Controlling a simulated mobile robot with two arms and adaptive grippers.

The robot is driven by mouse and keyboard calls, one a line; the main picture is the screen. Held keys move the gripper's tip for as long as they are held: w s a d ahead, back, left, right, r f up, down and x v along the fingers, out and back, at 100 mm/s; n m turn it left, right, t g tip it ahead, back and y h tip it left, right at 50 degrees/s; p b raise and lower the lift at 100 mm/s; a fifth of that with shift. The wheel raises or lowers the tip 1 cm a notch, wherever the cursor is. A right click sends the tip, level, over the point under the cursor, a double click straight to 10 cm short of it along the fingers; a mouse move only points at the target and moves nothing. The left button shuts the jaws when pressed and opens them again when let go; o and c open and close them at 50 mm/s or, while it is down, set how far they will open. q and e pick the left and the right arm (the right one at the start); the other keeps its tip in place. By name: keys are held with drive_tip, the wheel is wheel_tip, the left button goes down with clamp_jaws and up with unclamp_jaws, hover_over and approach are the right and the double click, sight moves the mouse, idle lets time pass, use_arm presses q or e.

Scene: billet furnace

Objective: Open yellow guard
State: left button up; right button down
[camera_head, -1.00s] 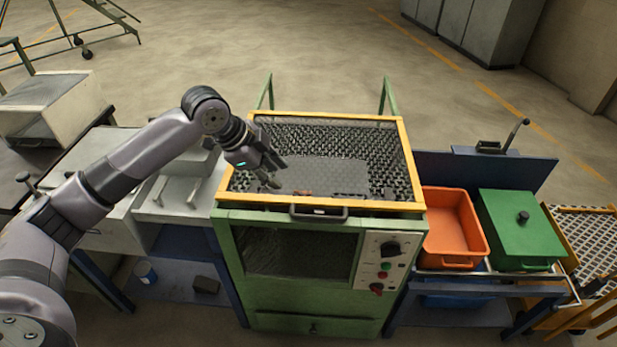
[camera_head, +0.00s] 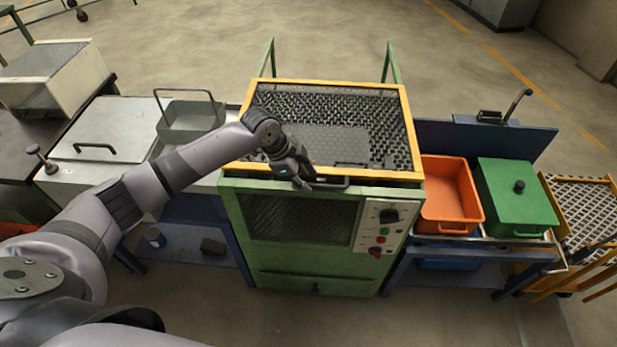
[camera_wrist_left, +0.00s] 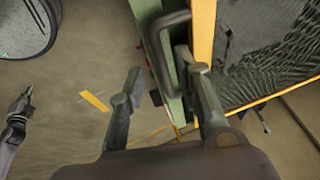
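The yellow guard (camera_head: 409,131) is a yellow frame with dark mesh, lying flat over the top of the green furnace cabinet (camera_head: 232,222). Its dark handle (camera_head: 333,183) is on the front bar, partly hidden by my left gripper (camera_head: 302,181). In the left wrist view the left gripper (camera_wrist_left: 159,64) is open, its two fingers apart. The handle (camera_wrist_left: 158,58) shows near and between the fingertips there; I cannot tell whether they touch it. What looks like my right gripper (camera_wrist_left: 20,108) shows small at the left edge of that view, its fingers unclear.
A control panel (camera_head: 378,226) with knobs is on the cabinet's front right. An orange bin (camera_head: 432,217) and a green lidded box (camera_head: 517,205) stand at the right. A grey tray (camera_head: 190,122) stands left of the guard, near my arm. Two green posts (camera_head: 391,62) rise behind.

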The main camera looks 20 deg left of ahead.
use_arm(q)
drive_tip(key=shift+x, duration=1.25)
drive_tip(key=shift+c, duration=0.3)
clamp_jaws()
